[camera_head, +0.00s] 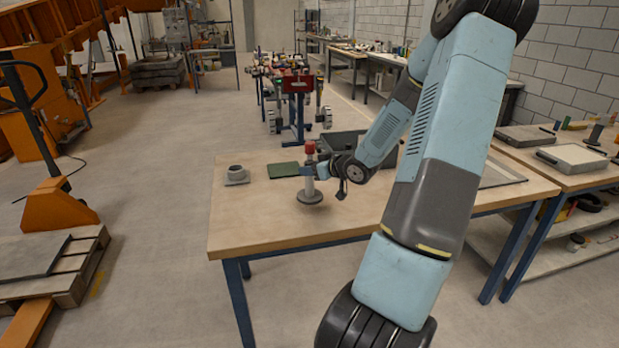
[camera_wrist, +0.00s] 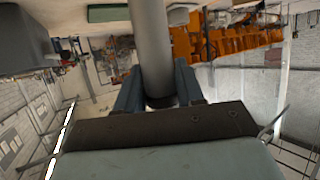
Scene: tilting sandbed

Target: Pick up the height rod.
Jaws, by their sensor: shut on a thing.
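The height rod (camera_head: 310,184) is a grey upright rod with a red top and a round dark base, near the front of the wooden table (camera_head: 262,227). My gripper (camera_head: 310,170) is shut on its upper part, just below the red top. In the wrist view, the rod (camera_wrist: 150,40) runs between the two blue fingers of my gripper (camera_wrist: 160,88). The base looks to be at or just above the tabletop; I cannot tell whether it touches.
A small grey cup on a square plate (camera_head: 236,175) and a green pad (camera_head: 284,170) are left of the rod. A dark open bin (camera_head: 345,142) stands behind my gripper. The table's front left is clear. A second table with flat trays (camera_head: 575,158) is at the right.

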